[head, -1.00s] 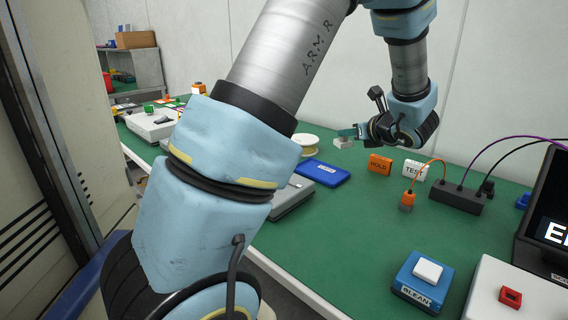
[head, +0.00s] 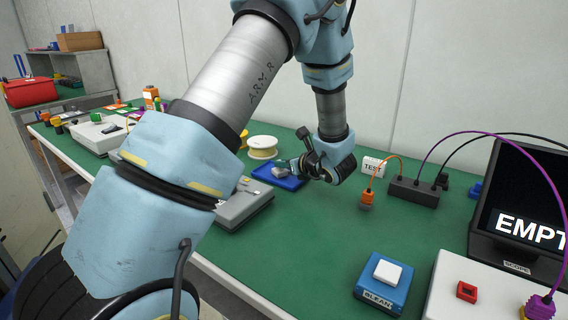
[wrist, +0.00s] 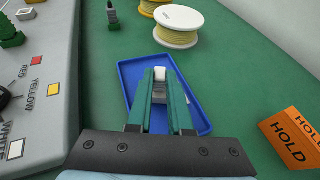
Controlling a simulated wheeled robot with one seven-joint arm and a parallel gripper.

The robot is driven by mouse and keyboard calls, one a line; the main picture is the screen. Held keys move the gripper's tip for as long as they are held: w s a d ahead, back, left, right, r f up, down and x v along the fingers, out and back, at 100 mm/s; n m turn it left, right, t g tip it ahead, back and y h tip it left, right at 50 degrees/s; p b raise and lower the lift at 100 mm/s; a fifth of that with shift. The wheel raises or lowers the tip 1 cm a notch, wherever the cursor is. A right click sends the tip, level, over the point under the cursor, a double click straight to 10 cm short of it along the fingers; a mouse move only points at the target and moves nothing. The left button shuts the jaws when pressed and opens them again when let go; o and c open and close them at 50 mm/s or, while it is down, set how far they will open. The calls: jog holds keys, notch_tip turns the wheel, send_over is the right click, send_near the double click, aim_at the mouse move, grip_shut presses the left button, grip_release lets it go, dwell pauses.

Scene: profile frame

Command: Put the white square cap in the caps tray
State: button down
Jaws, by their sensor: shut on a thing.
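The small white-grey square cap (wrist: 159,88) is between the two green fingertips of my gripper (wrist: 160,80) in the wrist view. My gripper is shut on it. The blue caps tray (wrist: 190,98) lies behind and below the fingers in the wrist view, with the cap over its inside. In the head view my gripper (head: 290,166) is at the blue tray (head: 265,178), and the cap (head: 279,171) shows over it. I cannot tell whether the cap touches the tray floor. The fingers hide part of the tray.
Yellow-white spools (wrist: 178,26) stand behind the tray. A grey box (wrist: 40,75) with coloured labels is at its left, an orange HOLD block (wrist: 292,138) at its right. A blue box (head: 384,290) with a white square top (head: 387,272) stands in front.

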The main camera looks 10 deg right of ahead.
jog(key=shift+f, duration=0.2)
jog(key=shift+f+b, duration=0.15)
jog(key=shift+b, duration=0.15)
jog(key=c, duration=0.8)
grip_release()
jog(key=shift+c, duration=0.2)
jog(key=shift+r+p, duration=0.3)
jog(key=b+v, duration=0.1)
jog(key=v, duration=1.1)
jog(key=shift+b, duration=0.3)
